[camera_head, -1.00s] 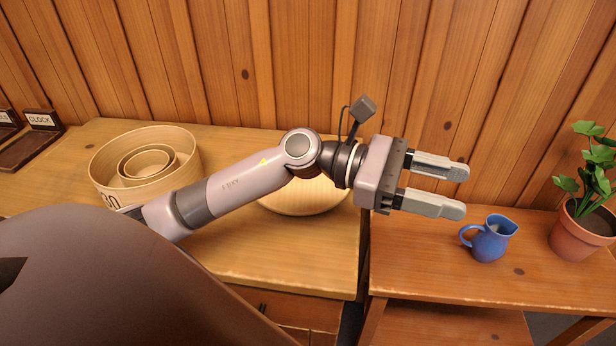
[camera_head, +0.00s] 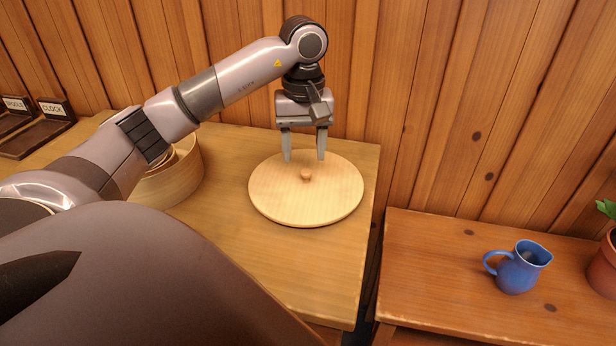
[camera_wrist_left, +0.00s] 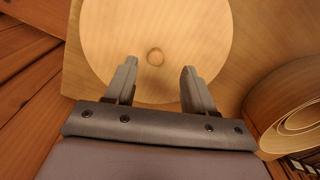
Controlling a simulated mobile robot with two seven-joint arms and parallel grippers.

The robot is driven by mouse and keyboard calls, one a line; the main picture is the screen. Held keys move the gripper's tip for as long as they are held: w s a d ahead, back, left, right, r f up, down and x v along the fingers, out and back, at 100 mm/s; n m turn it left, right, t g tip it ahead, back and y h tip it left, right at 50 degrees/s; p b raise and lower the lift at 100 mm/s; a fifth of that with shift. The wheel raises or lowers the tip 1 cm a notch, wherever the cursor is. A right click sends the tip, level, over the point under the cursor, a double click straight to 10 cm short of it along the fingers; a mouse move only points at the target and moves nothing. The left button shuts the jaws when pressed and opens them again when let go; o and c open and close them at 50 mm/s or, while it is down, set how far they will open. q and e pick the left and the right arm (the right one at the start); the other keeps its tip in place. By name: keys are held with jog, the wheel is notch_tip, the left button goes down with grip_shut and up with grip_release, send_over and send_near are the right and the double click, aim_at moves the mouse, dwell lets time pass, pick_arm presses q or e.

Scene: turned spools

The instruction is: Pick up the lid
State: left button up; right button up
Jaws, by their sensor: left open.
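The lid (camera_head: 285,205) is a round, pale wooden disc with a small round knob (camera_head: 306,174) at its middle. It lies flat on the wooden cabinet top. My left gripper (camera_head: 304,160) points down above the back part of the lid, open and empty, with the knob just in front of its fingers in the head view. In the left wrist view the lid (camera_wrist_left: 185,30) fills the top middle, and its knob (camera_wrist_left: 155,56) shows beyond and between the two open fingertips (camera_wrist_left: 158,66). My right gripper is not in view.
Round nested wooden boxes (camera_head: 178,182) stand left of the lid, partly behind my left arm. A blue jug (camera_head: 517,270) and a potted plant (camera_head: 605,265) stand on the lower bench at right. A plank wall rises close behind. The cabinet top in front of the lid is clear.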

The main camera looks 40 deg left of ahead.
aim_at(306, 171)
pick_arm(q)
jog(key=f, duration=0.3)
jog(key=w+f, duration=0.1)
jog(key=f, duration=0.1)
jog(key=shift+a+f, duration=0.2)
jog(key=shift+f, duration=0.1)
grip_shut()
